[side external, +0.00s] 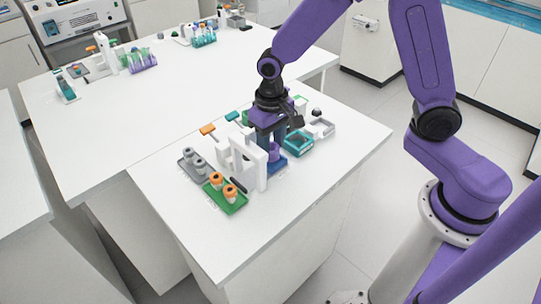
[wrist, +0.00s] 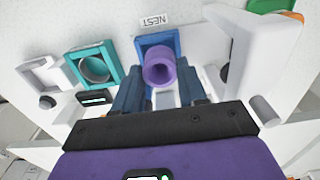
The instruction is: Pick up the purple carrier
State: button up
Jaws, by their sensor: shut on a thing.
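The purple carrier (wrist: 158,66) is a round, hollow purple tube, seen from above in the wrist view. In the side view it shows low down between my fingers (side external: 273,152). My gripper (wrist: 160,85) is shut on it, with one blue-grey finger on each side; in the side view my gripper (side external: 268,134) points down. The blue nest (wrist: 143,44), labelled NEST, lies directly under or behind the carrier; its blue base also shows in the side view (side external: 280,167). I cannot tell whether the carrier still touches the nest.
A white upright frame (side external: 248,150) stands close to the left of my gripper. A teal square holder (side external: 298,145) and a pale square tray (side external: 321,128) sit to the right. A green block (side external: 224,200) with orange-topped pieces and a grey block (side external: 187,165) sit at front left.

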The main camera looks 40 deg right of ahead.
jog(key=shift+r, duration=2.05)
